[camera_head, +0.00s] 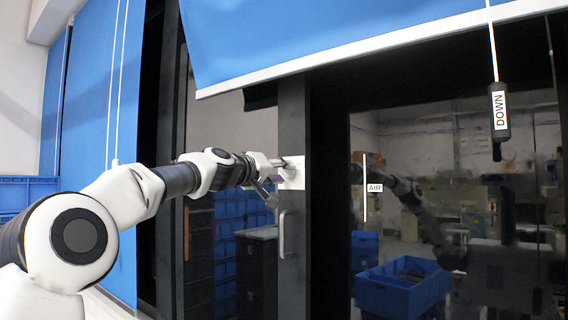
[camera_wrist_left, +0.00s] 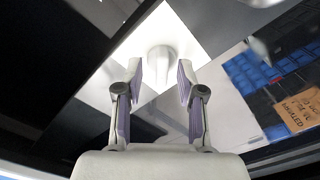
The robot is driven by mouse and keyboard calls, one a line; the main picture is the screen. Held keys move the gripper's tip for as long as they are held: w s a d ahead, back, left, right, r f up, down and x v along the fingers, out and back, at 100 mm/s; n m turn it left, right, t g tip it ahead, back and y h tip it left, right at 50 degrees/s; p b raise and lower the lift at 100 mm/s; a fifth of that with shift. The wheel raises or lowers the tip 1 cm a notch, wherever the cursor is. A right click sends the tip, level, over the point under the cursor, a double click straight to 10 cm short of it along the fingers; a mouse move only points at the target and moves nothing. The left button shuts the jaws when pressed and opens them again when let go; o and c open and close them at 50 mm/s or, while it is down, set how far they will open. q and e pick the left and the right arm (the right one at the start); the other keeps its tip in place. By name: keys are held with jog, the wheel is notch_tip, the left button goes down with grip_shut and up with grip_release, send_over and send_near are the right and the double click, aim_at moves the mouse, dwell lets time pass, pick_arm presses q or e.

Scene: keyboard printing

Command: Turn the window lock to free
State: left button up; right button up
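The window lock is a pale rounded knob (camera_wrist_left: 160,56) on a white square plate in the left wrist view. The plate (camera_head: 294,181) shows in the head view on the dark window frame, partly hidden by my left gripper (camera_head: 277,170). In the left wrist view my left gripper (camera_wrist_left: 160,75) is open. Its two fingertips stand on either side of the knob's near end, with a visible gap on both sides. How deep the knob sits between them is hard to tell. My right gripper is not in view.
A pale vertical handle (camera_head: 282,234) is on the frame below the plate. A blue blind (camera_head: 300,35) hangs above, and a black pull marked DOWN (camera_head: 499,112) hangs at the right. The dark glass carries an AIR label (camera_head: 374,188) and reflects an arm and blue crates.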

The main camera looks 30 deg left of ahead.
pick_arm(q)
jog(key=shift+w+a+f, duration=0.15)
jog(key=shift+w+a, duration=0.1)
jog(key=shift+w, duration=0.25)
jog(key=shift+s, duration=0.2)
jog(key=shift+s+d, duration=0.1)
jog(key=shift+c, duration=1.4)
jog(key=shift+s+r, duration=0.1)
jog(key=shift+r, duration=0.1)
grip_shut()
